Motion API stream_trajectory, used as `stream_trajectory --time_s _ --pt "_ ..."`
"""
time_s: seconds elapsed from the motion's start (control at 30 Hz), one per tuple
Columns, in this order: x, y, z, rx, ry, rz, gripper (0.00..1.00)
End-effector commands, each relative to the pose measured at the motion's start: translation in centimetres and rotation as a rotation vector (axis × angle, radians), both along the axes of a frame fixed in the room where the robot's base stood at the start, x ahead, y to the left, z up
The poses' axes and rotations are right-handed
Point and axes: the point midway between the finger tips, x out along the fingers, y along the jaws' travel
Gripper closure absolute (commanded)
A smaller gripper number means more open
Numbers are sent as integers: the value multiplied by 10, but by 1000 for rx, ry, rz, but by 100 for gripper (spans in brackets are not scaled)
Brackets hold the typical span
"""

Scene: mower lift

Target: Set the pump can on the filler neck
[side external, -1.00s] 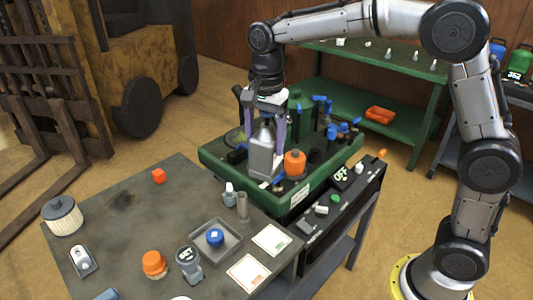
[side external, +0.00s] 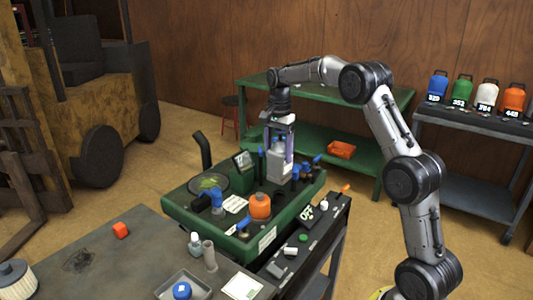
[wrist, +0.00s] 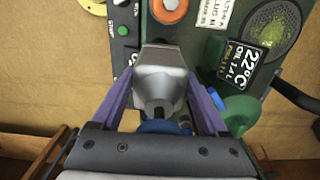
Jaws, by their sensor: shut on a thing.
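The pump can, a silver-grey can (side external: 279,164), is held upright over the back part of the green mower deck (side external: 190,215). My gripper (side external: 280,148) is shut on it, one purple finger on each side. In the wrist view the can (wrist: 160,75) sits between the two purple fingers of my gripper (wrist: 162,108). I cannot make out the filler neck; the can and the parts around it may hide it. I cannot tell whether the can's base touches anything below.
Blue-capped fittings (side external: 295,173) stand close to the can. An orange round cap (side external: 260,206) is in front of it, with a dark display (side external: 243,163) and a black pipe (side external: 202,150) to the left. A dark bench (side external: 100,260) is at front left.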

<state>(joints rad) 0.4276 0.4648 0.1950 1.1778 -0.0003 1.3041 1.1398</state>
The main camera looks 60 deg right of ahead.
Motion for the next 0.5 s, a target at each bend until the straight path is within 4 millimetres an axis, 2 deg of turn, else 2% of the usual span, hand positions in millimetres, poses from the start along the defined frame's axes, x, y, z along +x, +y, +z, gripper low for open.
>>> stream_trajectory --time_s 0.17,0.5 --pt "0 -2 -3 -3 -6 -5 100" --pt "0 -2 -29 -3 -6 -4 100"
